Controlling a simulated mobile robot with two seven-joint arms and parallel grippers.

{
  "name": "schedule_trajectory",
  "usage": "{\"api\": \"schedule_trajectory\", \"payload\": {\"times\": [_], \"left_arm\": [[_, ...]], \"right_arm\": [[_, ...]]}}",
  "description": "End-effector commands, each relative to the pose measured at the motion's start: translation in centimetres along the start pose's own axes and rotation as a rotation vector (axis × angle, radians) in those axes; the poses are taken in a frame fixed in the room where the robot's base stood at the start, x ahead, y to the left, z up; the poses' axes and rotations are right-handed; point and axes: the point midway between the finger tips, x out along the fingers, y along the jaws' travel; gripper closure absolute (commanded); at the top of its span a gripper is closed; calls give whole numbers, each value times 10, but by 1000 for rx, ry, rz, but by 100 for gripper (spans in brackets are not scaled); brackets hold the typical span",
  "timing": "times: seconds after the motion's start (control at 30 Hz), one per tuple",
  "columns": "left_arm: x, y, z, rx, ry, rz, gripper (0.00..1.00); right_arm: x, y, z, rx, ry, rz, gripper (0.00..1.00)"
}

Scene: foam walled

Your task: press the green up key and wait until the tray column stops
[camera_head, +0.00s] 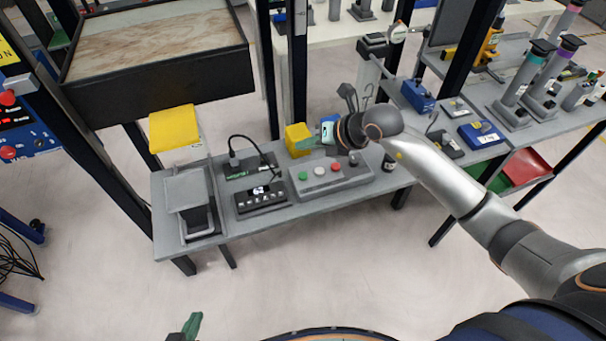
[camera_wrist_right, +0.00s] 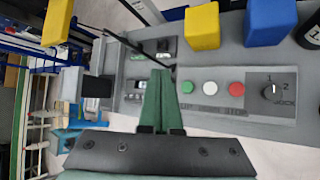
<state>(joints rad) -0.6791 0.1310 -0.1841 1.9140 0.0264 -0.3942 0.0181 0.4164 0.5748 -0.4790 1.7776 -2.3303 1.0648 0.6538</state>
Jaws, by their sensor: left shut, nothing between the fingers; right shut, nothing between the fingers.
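The green key (camera_head: 303,176) is the leftmost of three on a grey control box, beside a white and a red one. In the right wrist view the green key (camera_wrist_right: 187,87) shows unobstructed. My right gripper (camera_head: 308,142) is shut and empty above the back of the box. In its wrist view the closed green fingertips (camera_wrist_right: 160,73) appear just left of the key; contact cannot be told. A grey plate on a short column (camera_head: 187,190), possibly the tray column, stands at the bench's left end. My left gripper (camera_head: 192,325) is shut and empty at the bottom edge, away from the bench.
A yellow block (camera_head: 297,135) and a blue block (camera_head: 328,127) stand behind the box. A black display unit (camera_head: 262,199) with a cable behind it is left of the box. The floor in front is clear.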

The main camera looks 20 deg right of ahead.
Motion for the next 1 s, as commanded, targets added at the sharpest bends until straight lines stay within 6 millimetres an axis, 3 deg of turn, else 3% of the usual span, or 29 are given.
{"api": "schedule_trajectory", "payload": {"times": [0.6, 1.0], "left_arm": [[41, -3, 44, 0, 0, 0, 100], [42, -3, 46, 0, 0, 0, 100]], "right_arm": [[55, -40, -41, 1, 2, 0, 100], [58, -42, -43, 0, 1, 1, 100]]}}
